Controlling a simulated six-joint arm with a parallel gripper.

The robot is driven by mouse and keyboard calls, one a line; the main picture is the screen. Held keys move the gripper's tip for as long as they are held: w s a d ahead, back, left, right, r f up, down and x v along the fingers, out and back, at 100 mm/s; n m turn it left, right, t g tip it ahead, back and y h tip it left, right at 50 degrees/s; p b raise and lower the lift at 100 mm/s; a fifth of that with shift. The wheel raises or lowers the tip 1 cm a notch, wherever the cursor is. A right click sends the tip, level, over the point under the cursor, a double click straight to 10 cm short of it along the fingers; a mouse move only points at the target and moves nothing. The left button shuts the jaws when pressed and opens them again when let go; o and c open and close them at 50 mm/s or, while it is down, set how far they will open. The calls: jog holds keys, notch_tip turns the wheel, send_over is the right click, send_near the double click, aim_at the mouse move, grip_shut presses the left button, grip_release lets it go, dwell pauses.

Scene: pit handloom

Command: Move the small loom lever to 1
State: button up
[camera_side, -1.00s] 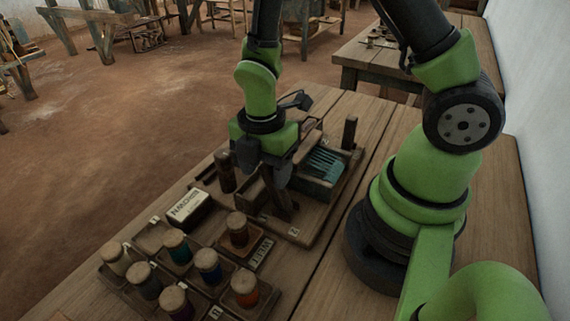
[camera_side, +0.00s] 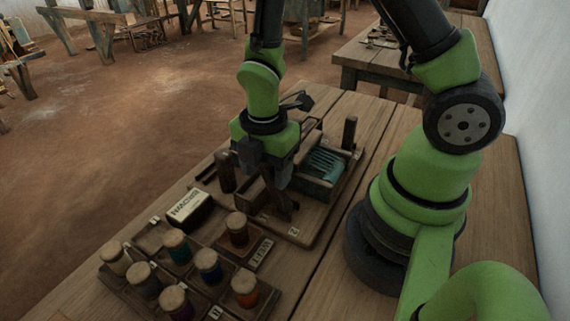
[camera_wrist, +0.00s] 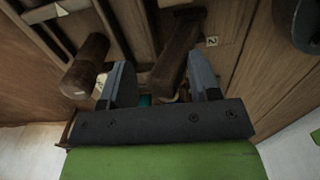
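The small loom (camera_side: 325,206) is a wooden base with teal threads at its far end. Its lever (camera_side: 284,206) is a dark wooden bar, partly hidden by my gripper, and it leans toward the end with the "2" plate (camera_side: 293,231). In the wrist view the lever (camera_wrist: 178,45) stands between my fingers, with the "2" plate (camera_wrist: 211,41) to its right. My gripper (camera_side: 267,172) is open around the lever; the wrist view shows the fingers (camera_wrist: 158,60) apart, with a gap on the lever's left. I cannot tell whether the right finger touches it. No "1" mark is readable on the loom.
A dark wooden cylinder (camera_wrist: 86,65) stands left of my fingers. A labelled box (camera_side: 188,207) and a tray with several thread spools (camera_side: 208,266) lie at the near left. An upright post (camera_side: 349,132) stands at the loom's far end.

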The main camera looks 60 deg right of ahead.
jog(key=shift+s+r, duration=0.1)
jog(key=shift+r, duration=3.15)
jog(key=shift+r, duration=0.2)
jog(key=s+r+m+t+y, duration=0.1)
jog(key=s+r+m+t, duration=0.2)
jog(key=r+m, duration=0.5)
jog(key=s+r+m+t+y, duration=0.1)
jog(key=s+r+m+t, duration=0.3)
jog(key=r+m, duration=0.4)
jog(key=s+m, duration=0.1)
jog(key=m, duration=0.5)
jog(key=shift+s+d, duration=0.25)
jog(key=shift+s, duration=0.15)
